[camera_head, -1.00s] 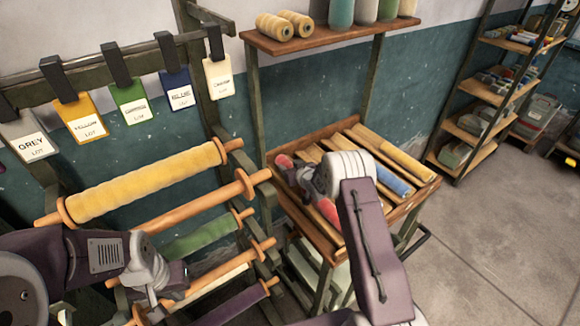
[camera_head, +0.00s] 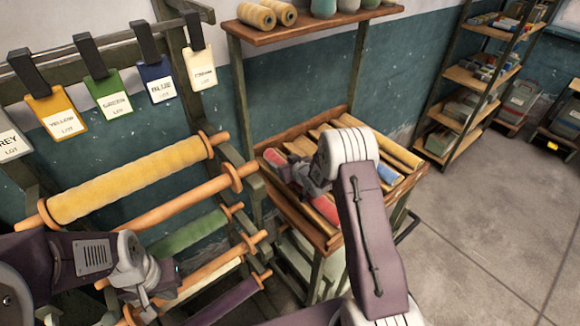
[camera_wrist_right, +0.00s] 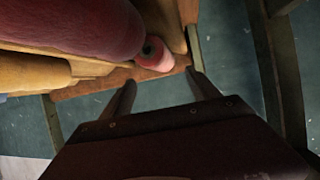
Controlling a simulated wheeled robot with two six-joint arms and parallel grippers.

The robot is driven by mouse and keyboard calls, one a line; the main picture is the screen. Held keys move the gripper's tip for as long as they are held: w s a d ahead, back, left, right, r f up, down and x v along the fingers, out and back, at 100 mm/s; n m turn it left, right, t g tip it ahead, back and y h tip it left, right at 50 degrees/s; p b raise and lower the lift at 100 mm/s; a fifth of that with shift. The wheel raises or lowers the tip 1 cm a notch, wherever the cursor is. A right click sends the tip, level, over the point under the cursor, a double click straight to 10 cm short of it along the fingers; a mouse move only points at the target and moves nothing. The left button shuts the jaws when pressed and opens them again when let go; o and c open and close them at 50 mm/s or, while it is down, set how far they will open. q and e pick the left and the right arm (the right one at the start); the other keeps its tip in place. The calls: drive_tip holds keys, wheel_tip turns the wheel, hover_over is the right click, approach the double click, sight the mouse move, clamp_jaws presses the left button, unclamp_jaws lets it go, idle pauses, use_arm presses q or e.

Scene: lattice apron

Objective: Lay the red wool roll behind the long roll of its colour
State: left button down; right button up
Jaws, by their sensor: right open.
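In the head view, red wool shows in the leftmost lane of a wooden tray (camera_head: 318,238), as a far red piece (camera_head: 273,157) and a near red piece (camera_head: 326,208). My right gripper hides the stretch between them. In the right wrist view a large dark red roll (camera_wrist_right: 70,22) fills the upper left. A smaller, paler red roll (camera_wrist_right: 154,54) with a dark core lies by the tray edge. My right gripper (camera_head: 312,180) is over this lane, its fingers (camera_wrist_right: 165,92) apart with nothing between them. My left gripper (camera_head: 150,298) is by the roller rack; its fingertips are unclear.
Yellow (camera_head: 398,149) and blue (camera_head: 389,174) rolls lie in lanes to the right. A rack with a long yellow roll (camera_head: 130,178) and several rollers stands at left, below hanging colour tags (camera_head: 108,85). A shelf unit (camera_head: 470,78) stands at back right. Floor at right is clear.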

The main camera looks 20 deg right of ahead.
drive_tip(key=v, duration=0.6)
drive_tip(key=shift+s+d+r+b, duration=0.1)
drive_tip(key=shift+s+b, duration=0.3)
drive_tip(key=s+a+m+g+h, duration=0.1)
drive_tip(key=s+g, duration=0.4)
drive_tip(key=s, duration=0.9)
drive_tip(key=s+a+f+m+g, duration=0.1)
drive_tip(key=s+a+g, duration=0.2)
drive_tip(key=s, duration=1.2)
drive_tip(key=g, duration=0.3)
drive_tip(key=shift+s+h, duration=0.35)
drive_tip(key=shift+h, duration=0.05)
drive_tip(key=shift+f, duration=0.15)
